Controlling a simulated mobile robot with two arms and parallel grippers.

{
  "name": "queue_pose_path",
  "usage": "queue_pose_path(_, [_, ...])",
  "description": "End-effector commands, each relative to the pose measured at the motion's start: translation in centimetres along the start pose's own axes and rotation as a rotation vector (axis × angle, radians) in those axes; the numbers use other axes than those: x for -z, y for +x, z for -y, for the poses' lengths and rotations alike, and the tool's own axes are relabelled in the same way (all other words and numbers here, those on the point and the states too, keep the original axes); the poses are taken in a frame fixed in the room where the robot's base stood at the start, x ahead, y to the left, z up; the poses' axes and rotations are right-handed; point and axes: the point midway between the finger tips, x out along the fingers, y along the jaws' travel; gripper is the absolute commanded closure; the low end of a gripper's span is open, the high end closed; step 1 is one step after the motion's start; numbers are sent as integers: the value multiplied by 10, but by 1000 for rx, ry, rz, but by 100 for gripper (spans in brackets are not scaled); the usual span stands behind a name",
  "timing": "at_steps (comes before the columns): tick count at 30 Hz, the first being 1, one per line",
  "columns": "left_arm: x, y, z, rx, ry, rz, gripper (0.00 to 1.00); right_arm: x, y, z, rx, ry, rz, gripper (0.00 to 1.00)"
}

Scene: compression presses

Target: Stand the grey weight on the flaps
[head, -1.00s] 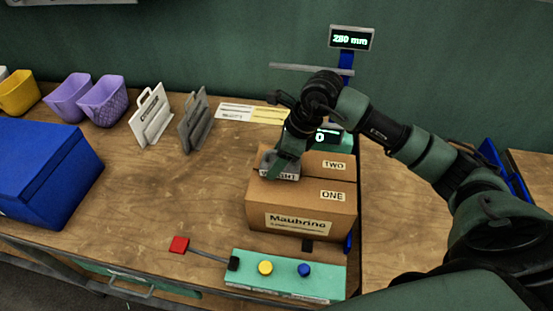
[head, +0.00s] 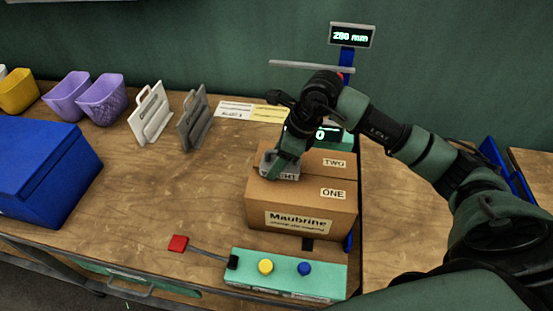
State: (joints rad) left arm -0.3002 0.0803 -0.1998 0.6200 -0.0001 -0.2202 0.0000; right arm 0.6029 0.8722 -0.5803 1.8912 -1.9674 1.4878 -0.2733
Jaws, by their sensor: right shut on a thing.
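The grey weight (head: 267,168) is on top of the brown carton, over the flaps toward their left side. Its label is partly covered, with "GHT" roughly legible. The carton (head: 300,222) reads "Maubrine" on its front, and its flaps carry the labels ONE (head: 333,194) and TWO (head: 334,163). My right gripper (head: 281,170) reaches down from above and is shut on the weight. The weight appears to touch the flaps, but its underside is hidden. My left gripper is not in view.
A teal control box (head: 285,276) with yellow and blue buttons stands in front of the carton. A blue bin (head: 45,170), purple baskets (head: 102,100) and white and grey holders (head: 193,122) stand left. The display (head: 351,36) reads 280 mm.

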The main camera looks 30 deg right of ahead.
Motion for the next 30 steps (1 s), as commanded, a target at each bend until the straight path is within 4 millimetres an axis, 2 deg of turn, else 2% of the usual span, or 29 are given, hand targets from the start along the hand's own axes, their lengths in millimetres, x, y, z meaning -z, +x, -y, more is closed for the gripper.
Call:
queue_pose_path(7, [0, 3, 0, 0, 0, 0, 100, -1, 0, 1, 5, -2, 8, 100])
queue_pose_path(8, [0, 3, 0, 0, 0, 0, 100, -2, 0, 1, 5, -2, 8, 43])
queue_pose_path(10, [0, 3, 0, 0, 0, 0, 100, -1, 0, 1, 5, -1, 7, 23])
queue_pose_path(11, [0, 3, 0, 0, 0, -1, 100, -1, 0, 1, 4, -1, 7, 20])
queue_pose_path(18, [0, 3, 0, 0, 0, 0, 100, 3, 5, -1, -3, 1, -5, 20])
queue_pose_path(22, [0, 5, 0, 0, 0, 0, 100, 3, 1, 0, -1, 0, -3, 20])
queue_pose_path(26, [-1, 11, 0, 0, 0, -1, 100, 2, -16, 1, 4, -1, 0, 20])
queue_pose_path(30, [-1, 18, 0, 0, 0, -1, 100, 2, -42, 2, 6, -1, 3, 20])
